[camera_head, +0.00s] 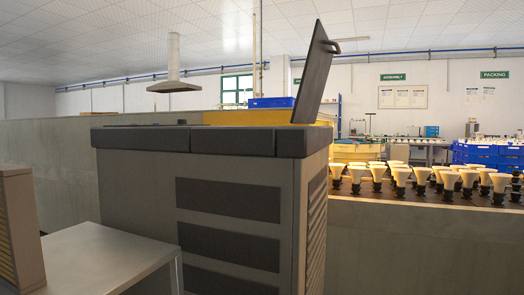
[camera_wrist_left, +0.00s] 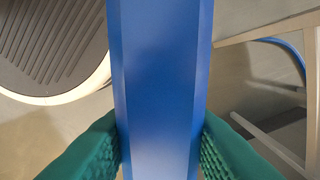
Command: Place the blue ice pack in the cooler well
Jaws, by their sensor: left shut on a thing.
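The blue ice pack (camera_wrist_left: 160,70) is a long blue slab running down the middle of the left wrist view. My left gripper (camera_wrist_left: 160,148) is shut on it, with one green ribbed fingertip on each side. No gripper and no ice pack shows in the head view. A grey cabinet (camera_head: 228,165) with dark slatted panels stands close in front, its dark lid (camera_head: 315,72) with a handle raised at the right. The inside of its top is hidden by the dark rim, so I cannot see a well there.
A pale table (camera_head: 90,262) stands at the lower left, beside a brown ribbed block (camera_head: 18,230). Several bulbs (camera_head: 400,172) stand on a conveyor at the right behind a low wall. In the left wrist view, a round ribbed thing (camera_wrist_left: 45,40) and a metal frame (camera_wrist_left: 265,35) lie below.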

